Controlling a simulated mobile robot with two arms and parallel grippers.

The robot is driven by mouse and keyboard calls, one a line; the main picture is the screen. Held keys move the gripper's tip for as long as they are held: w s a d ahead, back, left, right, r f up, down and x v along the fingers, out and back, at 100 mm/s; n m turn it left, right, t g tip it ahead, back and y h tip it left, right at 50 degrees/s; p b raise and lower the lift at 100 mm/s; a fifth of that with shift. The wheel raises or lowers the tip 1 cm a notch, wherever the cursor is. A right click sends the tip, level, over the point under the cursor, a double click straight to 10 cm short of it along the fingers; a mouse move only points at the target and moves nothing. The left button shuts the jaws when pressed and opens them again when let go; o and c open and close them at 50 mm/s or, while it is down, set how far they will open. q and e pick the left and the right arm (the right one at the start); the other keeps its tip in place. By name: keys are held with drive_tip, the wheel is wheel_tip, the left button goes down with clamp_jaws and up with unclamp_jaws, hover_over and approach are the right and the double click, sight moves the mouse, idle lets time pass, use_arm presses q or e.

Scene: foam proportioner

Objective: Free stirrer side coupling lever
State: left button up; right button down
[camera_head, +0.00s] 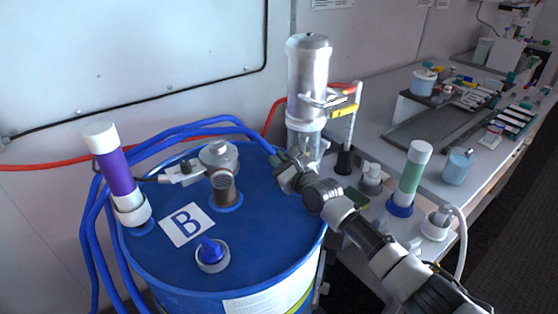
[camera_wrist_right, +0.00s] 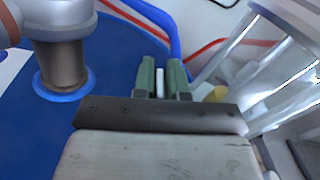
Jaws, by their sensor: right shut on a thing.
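My right gripper (camera_head: 284,162) is at the right rear edge of the blue drum, at the foot of the upright clear-and-metal cylinder (camera_head: 308,80). In the right wrist view, its two green fingers (camera_wrist_right: 162,68) are shut on a thin pale piece (camera_wrist_right: 160,82), which looks like a lever. Most of that piece is hidden by the fingers, and I cannot tell for certain which coupling it belongs to. A grey metal coupling (camera_head: 218,155) with a side arm (camera_head: 180,173) stands on a brown neck on the drum top. My left gripper is not in view.
The blue drum (camera_head: 255,240) carries a "B" label (camera_head: 187,224), a purple tube (camera_head: 116,172) and a blue-handled cap (camera_head: 211,250). Blue hoses (camera_head: 95,230) loop around its rear and left side. A green-and-white tube (camera_head: 413,168) and a grey bench (camera_head: 385,95) stand at right.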

drive_tip(key=shift+s+a+f+n+b, duration=0.35)
drive_tip(key=shift+a+f+n, duration=0.2)
drive_tip(key=shift+n, duration=0.6)
drive_tip(key=shift+s+a+f+n+b, duration=0.35)
drive_tip(key=shift+a+f+n, duration=0.2)
drive_tip(key=shift+n, duration=0.65)
drive_tip(key=shift+s+a+f+n+b, duration=0.25)
drive_tip(key=shift+s+a+f+n, duration=0.3)
drive_tip(key=shift+n, duration=0.6)
drive_tip(key=shift+w+r, duration=0.1)
drive_tip(key=c, duration=1.4)
unclamp_jaws()
drive_tip(key=shift+c, duration=0.2)
drive_tip(key=v, duration=1)
drive_tip(key=shift+s+d, duration=0.2)
drive_tip(key=shift+s, duration=0.15)
